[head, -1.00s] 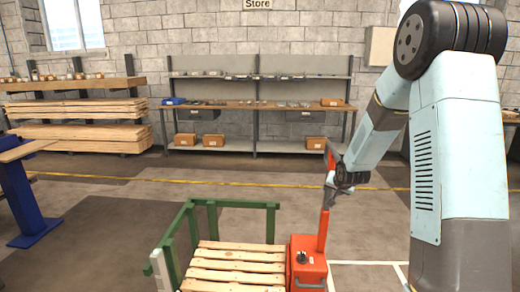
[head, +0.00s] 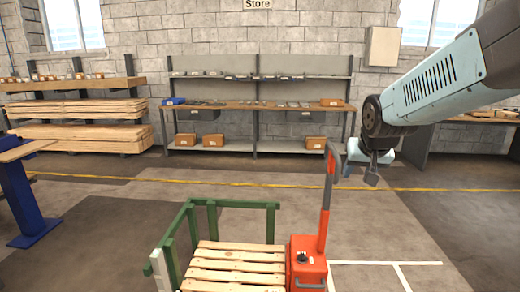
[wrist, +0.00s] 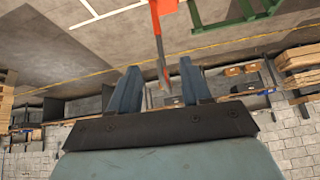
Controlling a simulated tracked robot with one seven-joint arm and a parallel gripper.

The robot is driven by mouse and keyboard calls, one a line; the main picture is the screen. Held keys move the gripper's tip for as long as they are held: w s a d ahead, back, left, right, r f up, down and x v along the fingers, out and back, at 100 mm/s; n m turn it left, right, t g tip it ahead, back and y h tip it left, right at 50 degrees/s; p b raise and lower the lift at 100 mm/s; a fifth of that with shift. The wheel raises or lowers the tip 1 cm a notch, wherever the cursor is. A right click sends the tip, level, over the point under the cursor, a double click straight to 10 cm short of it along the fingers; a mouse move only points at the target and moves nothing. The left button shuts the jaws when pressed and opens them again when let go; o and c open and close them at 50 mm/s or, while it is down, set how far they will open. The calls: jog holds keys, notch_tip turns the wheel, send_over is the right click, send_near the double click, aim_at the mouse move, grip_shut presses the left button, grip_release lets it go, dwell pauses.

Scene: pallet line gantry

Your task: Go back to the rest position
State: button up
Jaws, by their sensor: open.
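My gripper (head: 371,165) is at the right of the head view, raised in the air beside the top of the red handle (head: 327,200). The handle belongs to the red pallet truck (head: 308,262). In the wrist view my gripper (wrist: 157,82) has its two fingers spread apart. The red handle (wrist: 157,25) shows beyond them, with its grey end seen between the fingers. Nothing is held. I cannot tell the exact gap between gripper and handle, but they look apart.
A wooden pallet (head: 235,262) with a green frame (head: 240,204) stands left of the truck. A blue stand (head: 30,205) is at far left. Shelves (head: 255,135) and stacked planks (head: 85,138) line the back wall. Floor right of the truck is clear.

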jog(key=s+r+n, duration=0.1)
jog(key=s, duration=0.8)
jog(key=s+a+r+g, duration=0.1)
jog(key=s, duration=0.7)
jog(key=shift+s+a+r+n+y, duration=0.25)
jog(key=shift+s+n+y, duration=0.05)
jog(key=shift+s+n, duration=0.1)
